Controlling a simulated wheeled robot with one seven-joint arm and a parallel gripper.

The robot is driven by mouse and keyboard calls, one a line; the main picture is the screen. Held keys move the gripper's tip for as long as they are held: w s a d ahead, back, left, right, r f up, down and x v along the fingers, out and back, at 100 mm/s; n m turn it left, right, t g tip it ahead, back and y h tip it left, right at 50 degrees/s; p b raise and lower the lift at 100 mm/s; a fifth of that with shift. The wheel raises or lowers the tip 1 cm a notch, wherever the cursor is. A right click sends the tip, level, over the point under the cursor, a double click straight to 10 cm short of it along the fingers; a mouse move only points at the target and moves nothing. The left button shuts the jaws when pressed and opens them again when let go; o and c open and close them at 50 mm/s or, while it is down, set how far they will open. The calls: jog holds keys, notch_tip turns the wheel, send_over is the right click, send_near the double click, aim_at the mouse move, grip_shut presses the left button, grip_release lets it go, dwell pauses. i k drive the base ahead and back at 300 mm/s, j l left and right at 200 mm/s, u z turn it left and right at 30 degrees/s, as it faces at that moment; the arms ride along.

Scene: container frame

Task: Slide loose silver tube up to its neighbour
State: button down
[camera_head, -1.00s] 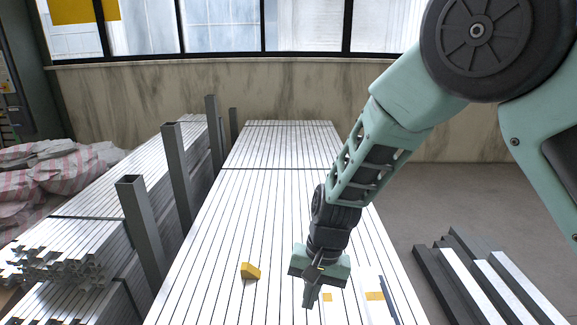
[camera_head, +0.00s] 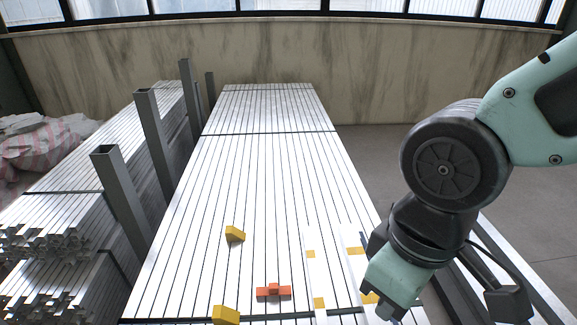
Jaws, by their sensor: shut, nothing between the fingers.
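A bed of long silver tubes (camera_head: 262,165) lies side by side, running away from me. Near its right side, a pale silver tube with yellow marks (camera_head: 315,278) lies lengthwise. Another pale silver tube with yellow marks (camera_head: 357,268) lies to its right, with its near end partly hidden by my gripper. I cannot tell for sure which one is loose or how wide any gap is. My gripper (camera_head: 386,312) is low over the near right edge of the bed, beside the right marked tube. It is shut and empty; whether it touches the tube is unclear.
A red-orange block (camera_head: 273,292) and two yellow wedges (camera_head: 235,234) lie on the tubes left of the marked pair. Grey upright posts (camera_head: 124,200) line the left side, beyond which are stacked tubes (camera_head: 50,245). Open floor (camera_head: 375,150) lies right of the bed.

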aim_at(319, 305)
jog(key=l+u, duration=0.25)
jog(key=k+l+u, duration=0.25)
jog(key=l+u, duration=0.25)
jog(key=l, duration=0.15)
